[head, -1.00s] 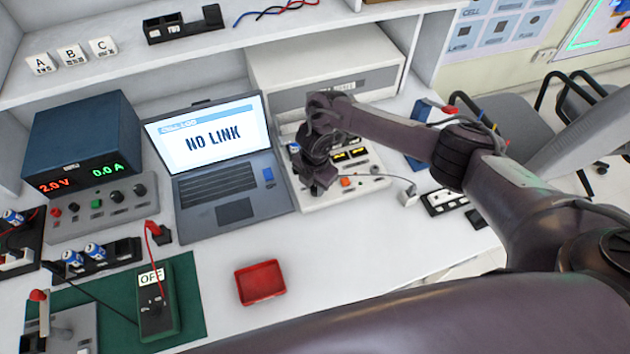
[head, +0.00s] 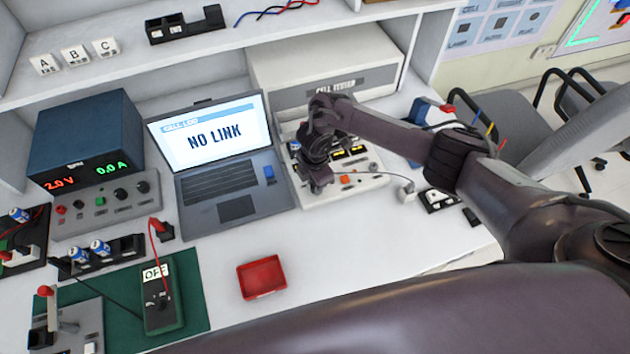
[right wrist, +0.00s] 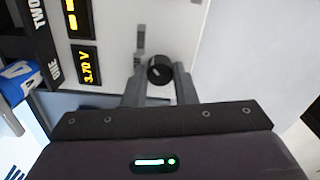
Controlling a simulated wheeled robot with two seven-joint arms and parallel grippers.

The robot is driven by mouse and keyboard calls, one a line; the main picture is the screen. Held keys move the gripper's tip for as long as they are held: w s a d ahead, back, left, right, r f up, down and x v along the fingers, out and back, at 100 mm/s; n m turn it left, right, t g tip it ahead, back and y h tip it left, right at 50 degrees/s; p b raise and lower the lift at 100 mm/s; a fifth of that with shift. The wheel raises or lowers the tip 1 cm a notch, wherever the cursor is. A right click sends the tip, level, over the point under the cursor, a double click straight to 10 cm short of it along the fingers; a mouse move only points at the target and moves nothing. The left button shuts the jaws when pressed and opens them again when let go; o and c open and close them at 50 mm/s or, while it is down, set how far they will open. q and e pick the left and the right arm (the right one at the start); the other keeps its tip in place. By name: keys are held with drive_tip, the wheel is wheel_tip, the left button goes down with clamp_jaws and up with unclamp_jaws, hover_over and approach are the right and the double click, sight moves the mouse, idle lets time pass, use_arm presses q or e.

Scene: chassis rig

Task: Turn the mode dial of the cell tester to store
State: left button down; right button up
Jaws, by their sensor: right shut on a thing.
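The cell tester (head: 368,72) is a pale grey box at the back of the bench, with a sloped front panel (head: 350,193) carrying yellow displays and an orange button. My right gripper (head: 318,186) is at the left part of this panel and hides what is under it in the head view. In the right wrist view, a round black dial (right wrist: 160,70) with a light mark sits between the two fingers of my right gripper (right wrist: 159,82), which are shut on it. No mode lettering around the dial is readable. My left gripper is not in view.
A laptop (head: 218,165) reading NO LINK stands just left of the panel. A red tray (head: 262,277) lies in front on clear white bench. A blue power supply (head: 85,140) stands at the left.

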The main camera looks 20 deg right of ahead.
drive_tip(key=o, duration=1)
drive_tip(key=shift+r, duration=0.1)
wheel_tip(320, 180, up, 8)
drive_tip(key=shift+f, duration=0.15)
drive_tip(key=shift+f, duration=0.1)
